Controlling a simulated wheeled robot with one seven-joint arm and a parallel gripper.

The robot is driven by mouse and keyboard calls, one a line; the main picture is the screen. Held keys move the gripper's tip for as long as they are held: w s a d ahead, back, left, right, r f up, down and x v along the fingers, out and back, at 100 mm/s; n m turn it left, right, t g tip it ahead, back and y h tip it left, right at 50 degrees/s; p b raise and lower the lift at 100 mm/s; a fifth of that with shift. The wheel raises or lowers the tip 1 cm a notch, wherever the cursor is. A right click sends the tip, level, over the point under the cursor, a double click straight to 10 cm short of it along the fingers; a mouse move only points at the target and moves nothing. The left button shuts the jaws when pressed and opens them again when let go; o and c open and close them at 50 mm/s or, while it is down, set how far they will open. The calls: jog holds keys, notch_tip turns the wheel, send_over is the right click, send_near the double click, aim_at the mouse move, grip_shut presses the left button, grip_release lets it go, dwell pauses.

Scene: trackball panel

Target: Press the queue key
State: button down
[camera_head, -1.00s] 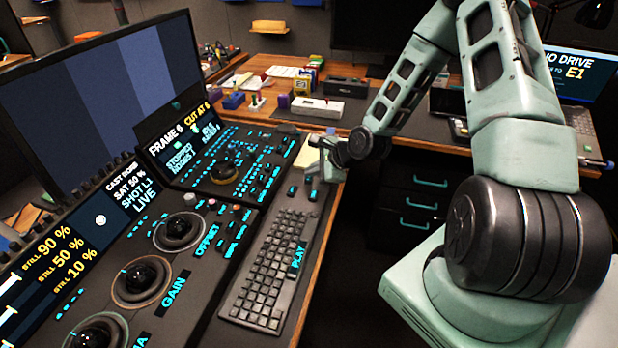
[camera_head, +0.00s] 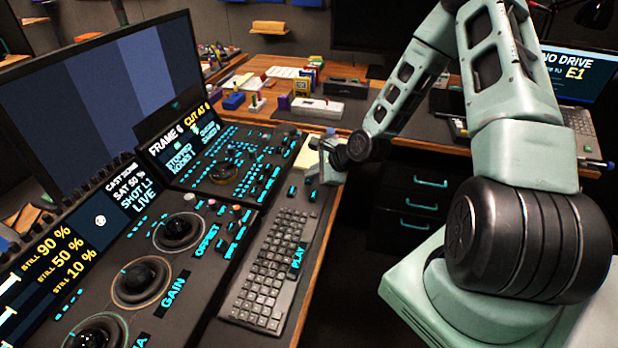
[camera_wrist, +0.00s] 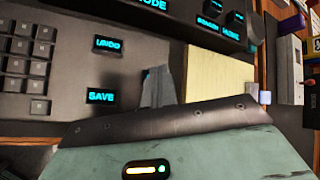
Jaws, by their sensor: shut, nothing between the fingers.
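I cannot make out a key labelled queue in either view. In the wrist view, my gripper (camera_wrist: 160,86) is shut and empty, with its fingertips over the dark desk panel. A sliver of cyan light shows beside the fingertips, and what lies under them is hidden. The UNDO key (camera_wrist: 107,44) and the SAVE key (camera_wrist: 101,96) lie to the left of the fingertips. In the head view, my gripper (camera_head: 322,163) is low over the panel's right edge, past the far end of the keyboard. Whether the fingertips touch the panel I cannot tell.
A yellow notepad (camera_wrist: 218,72) lies just right of the fingertips. The keyboard (camera_head: 270,270) runs along the panel's near edge, with trackballs (camera_head: 140,282) to its left. A big monitor (camera_head: 100,95) stands behind. Boxes and small items crowd the far desk.

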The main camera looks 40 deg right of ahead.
jog(key=shift+r+p, duration=0.9)
jog(key=shift+r, duration=0.1)
notch_tip(320, 180, up, 5)
jog(key=p, duration=0.5)
dwell(0.4)
jog(key=s+a+r+n+g, duration=0.3)
jog(key=s+a+r+n, duration=0.15)
jog(key=a+n, duration=0.4)
jog(key=s+a+r+n+g, duration=0.2)
jog(key=s+a+r+n, duration=0.25)
jog(key=a+n, duration=0.35)
jog(key=s+a+r+n+g, duration=0.1)
jog(key=s+a+r+n, duration=0.2)
jog(key=s, duration=0.4)
jog(key=s+a+r+n+g+h, duration=0.1)
jog(key=s+a+r+n, duration=0.3)
jog(key=s+n, duration=0.2)
jog(key=s+a+r+n+g+h, duration=0.1)
jog(key=s+a+r+n, duration=0.2)
jog(key=s, duration=0.4)
jog(key=shift+s+a+r+n+g, duration=0.15)
jog(key=shift+s+r+n+g, duration=0.15)
jog(key=shift+r+n, duration=0.55)
